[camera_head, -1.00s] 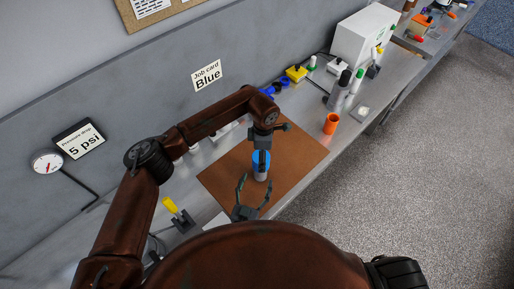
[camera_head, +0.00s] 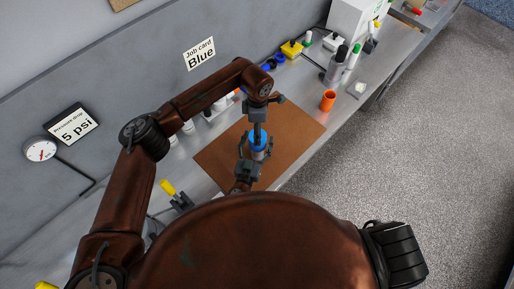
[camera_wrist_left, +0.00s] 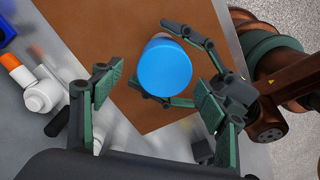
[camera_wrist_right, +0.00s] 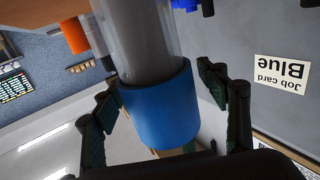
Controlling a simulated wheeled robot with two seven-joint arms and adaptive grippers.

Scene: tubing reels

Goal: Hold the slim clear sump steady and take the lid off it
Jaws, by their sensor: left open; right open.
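The slim clear sump (camera_head: 258,154) stands upright on the brown mat (camera_head: 297,122), with its blue lid (camera_head: 258,137) on top. The lid also shows from above in the left wrist view (camera_wrist_left: 165,67). In the right wrist view, which is upside down, the clear body (camera_wrist_right: 145,40) meets the blue lid (camera_wrist_right: 162,108). My left gripper (camera_head: 257,128) is open and points down over the lid. My right gripper (camera_head: 255,148) is open, with its fingers on either side of the sump near the lid. I cannot tell whether either finger touches it.
An orange cup (camera_head: 328,100) stands right of the mat. Bottles (camera_head: 338,62) and a white box (camera_head: 357,17) are further along the bench. The job card (camera_head: 200,53) reads Blue.

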